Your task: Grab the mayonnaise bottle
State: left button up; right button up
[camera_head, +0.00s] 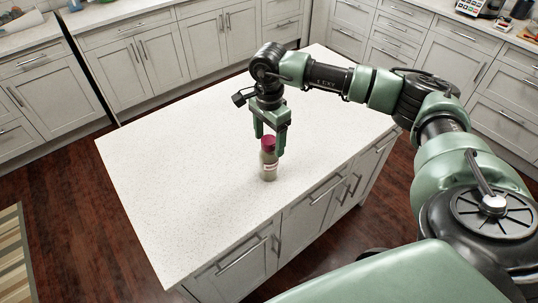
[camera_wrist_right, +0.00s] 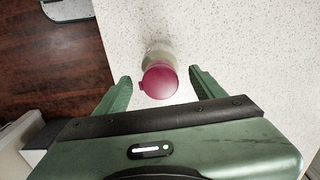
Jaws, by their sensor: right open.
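The mayonnaise bottle (camera_head: 268,165) stands upright on the white island counter. It has a dark red cap and a pale body with a label. In the right wrist view its cap (camera_wrist_right: 159,81) shows from above, with part of the body behind it. My right gripper (camera_head: 268,140) is above the bottle, pointing down, with its fingers open. In the right wrist view the cap lies between the two green fingertips (camera_wrist_right: 161,84), with a gap on each side. My left gripper is in neither view.
The island counter (camera_head: 180,160) is otherwise bare, with free room around the bottle. Its front edge, with drawers (camera_head: 240,262) below, is close to the bottle. Grey cabinets (camera_head: 150,60) line the back. A striped rug (camera_head: 14,255) lies on the wooden floor.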

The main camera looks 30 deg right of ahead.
jog(key=shift+a+f, duration=0.1)
jog(key=shift+f, duration=0.45)
grip_shut()
jog(key=shift+r, duration=0.1)
